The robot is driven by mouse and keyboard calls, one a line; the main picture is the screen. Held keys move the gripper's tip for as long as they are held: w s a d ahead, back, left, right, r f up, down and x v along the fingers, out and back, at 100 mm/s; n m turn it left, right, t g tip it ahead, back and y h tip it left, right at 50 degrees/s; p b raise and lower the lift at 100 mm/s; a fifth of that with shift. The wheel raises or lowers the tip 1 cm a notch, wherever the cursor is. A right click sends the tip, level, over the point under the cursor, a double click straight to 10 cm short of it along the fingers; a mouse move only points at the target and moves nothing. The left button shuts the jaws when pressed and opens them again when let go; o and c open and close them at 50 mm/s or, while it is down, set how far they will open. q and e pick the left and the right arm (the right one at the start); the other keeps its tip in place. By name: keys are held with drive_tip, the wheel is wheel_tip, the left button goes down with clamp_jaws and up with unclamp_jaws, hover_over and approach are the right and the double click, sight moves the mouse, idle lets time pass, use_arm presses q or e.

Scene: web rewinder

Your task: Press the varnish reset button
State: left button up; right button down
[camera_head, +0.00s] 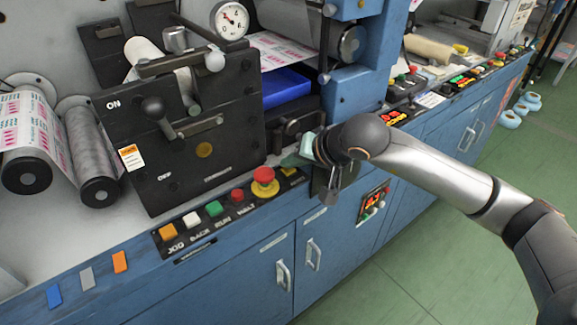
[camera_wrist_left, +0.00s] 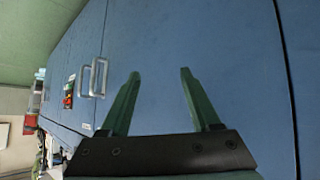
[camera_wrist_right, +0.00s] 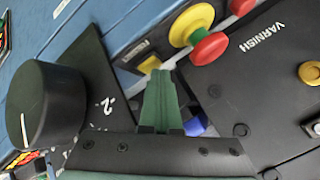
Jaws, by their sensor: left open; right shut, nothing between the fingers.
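The black button panel (camera_head: 228,212) runs along the front edge of the machine. At its right end is a yellow button (camera_head: 289,172); a yellow button (camera_wrist_right: 149,65) also shows just beyond my right fingertips in the right wrist view. I cannot read its label or tell whether it is touched. The word VARNISH is on the black plate (camera_wrist_right: 270,90) beside it. My right gripper (camera_wrist_right: 160,72) is shut and empty; in the head view it (camera_head: 307,146) is partly hidden by its own arm. My left gripper (camera_wrist_left: 158,72) is open and empty, facing the blue cabinet (camera_wrist_left: 225,50).
A red mushroom button on a yellow base (camera_head: 264,182) sits close left of the yellow button. A black knob (camera_wrist_right: 45,103) on a dark plate stands beside my right fingers. Cabinet door handles (camera_head: 313,254) stick out below.

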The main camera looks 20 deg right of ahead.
sight(291, 172)
drive_tip(key=shift+r, duration=0.7)
wheel_tip(291, 172, up, 5)
drive_tip(key=p, duration=0.3)
idle(0.4)
